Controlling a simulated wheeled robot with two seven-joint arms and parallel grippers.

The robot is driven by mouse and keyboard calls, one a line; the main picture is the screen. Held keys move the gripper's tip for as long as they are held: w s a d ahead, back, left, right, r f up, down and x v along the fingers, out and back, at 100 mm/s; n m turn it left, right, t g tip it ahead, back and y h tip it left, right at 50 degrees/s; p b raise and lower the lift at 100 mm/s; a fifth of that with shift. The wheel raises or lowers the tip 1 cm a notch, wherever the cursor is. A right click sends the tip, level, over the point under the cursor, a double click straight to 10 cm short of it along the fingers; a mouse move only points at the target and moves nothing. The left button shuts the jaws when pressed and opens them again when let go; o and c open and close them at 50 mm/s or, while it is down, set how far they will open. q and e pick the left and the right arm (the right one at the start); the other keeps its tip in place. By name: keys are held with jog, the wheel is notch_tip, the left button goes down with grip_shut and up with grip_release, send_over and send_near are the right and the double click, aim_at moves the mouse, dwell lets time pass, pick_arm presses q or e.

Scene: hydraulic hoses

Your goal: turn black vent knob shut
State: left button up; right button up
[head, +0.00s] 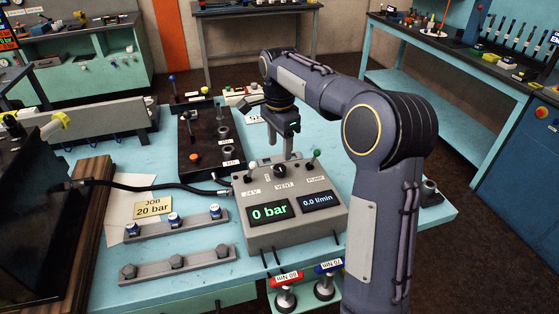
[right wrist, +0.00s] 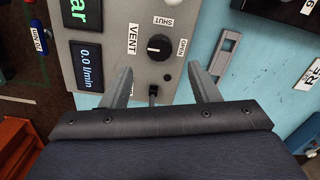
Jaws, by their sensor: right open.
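The black vent knob (right wrist: 158,46) sits on the grey control box (head: 275,236), between the SHUT, OPEN and VENT labels. It has a small white mark, but its exact setting is hard to read. In the head view the knob (head: 280,171) shows just below my right gripper (head: 289,153). In the right wrist view my right gripper (right wrist: 160,70) is open and empty, its fingers apart on either side of the knob's line and short of it. A small dark lever (right wrist: 152,92) shows between the fingers. My left gripper is not in view.
The box's displays read 0 bar (head: 269,211) and 0.0 l/min (head: 317,200). A white-tipped lever (head: 251,167) and a green-tipped lever (head: 315,157) flank the knob. A black manifold (head: 205,165) stands behind; a black hose (head: 140,187) runs left. Fitting racks (head: 178,262) lie front left.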

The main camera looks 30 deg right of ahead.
aim_at(280, 167)
notch_tip(280, 167, down, 7)
dwell(0.3)
jog(key=c, duration=1)
jog(key=shift+o, duration=0.2)
